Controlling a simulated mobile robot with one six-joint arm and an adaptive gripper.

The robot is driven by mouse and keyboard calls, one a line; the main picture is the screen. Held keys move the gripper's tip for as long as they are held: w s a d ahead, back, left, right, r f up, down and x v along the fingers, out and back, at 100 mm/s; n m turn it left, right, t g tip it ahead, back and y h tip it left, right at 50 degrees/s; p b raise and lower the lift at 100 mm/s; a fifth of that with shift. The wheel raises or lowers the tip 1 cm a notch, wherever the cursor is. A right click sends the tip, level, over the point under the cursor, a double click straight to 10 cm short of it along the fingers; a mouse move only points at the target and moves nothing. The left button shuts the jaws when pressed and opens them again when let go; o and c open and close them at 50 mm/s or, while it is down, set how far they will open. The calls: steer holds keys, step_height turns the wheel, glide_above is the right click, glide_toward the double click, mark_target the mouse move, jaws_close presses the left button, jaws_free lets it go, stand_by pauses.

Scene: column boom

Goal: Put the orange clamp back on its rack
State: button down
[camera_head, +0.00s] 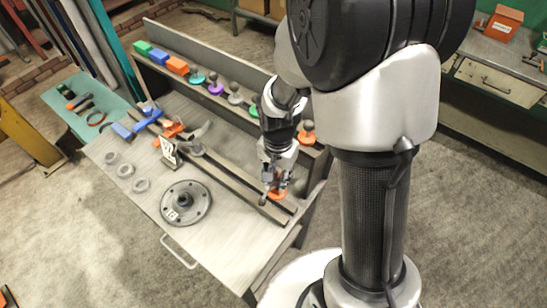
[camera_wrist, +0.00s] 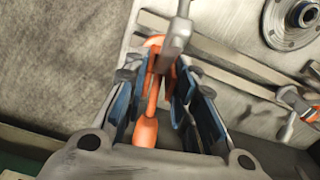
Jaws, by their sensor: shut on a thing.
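My gripper (camera_head: 270,188) points down over the right end of the bench. It is shut on an orange clamp (camera_wrist: 146,130), which shows between the blue-lined fingers in the wrist view, with a grey metal part across its far end. The clamp's orange also shows beside the fingertips in the head view (camera_head: 279,194). It is at the end of two long bars (camera_head: 240,182); I cannot tell whether it touches them. Another orange tool (camera_head: 172,130) lies near a blue clamp (camera_head: 148,118) at the bars' far end. I cannot tell for certain which part is the clamp's rack.
A raised ledge along the bench's back holds coloured blocks (camera_head: 177,65) and several knobbed discs (camera_head: 216,88). A round flange (camera_head: 186,203), several rings (camera_head: 125,171) and a numbered sign (camera_head: 168,152) occupy the bench top. Bare bench lies right of the flange.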

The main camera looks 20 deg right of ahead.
mark_target(278, 195)
steer(key=shift+s+d+f+b, duration=0.1)
steer(key=shift+d+f+b, duration=0.05)
steer(key=shift+f+b, duration=0.5)
step_height(278, 195, down, 5)
steer(key=b, duration=0.3)
steer(key=shift+r+b, duration=0.1)
steer(key=shift+b, duration=0.25)
steer(key=shift+r, duration=0.1)
steer(key=shift+h+b, duration=0.3)
stand_by(0.4)
stand_by(0.3)
steer(key=shift+f+b, duration=2)
steer(key=shift+f, duration=0.3)
steer(key=c, duration=1.6)
jaws_free()
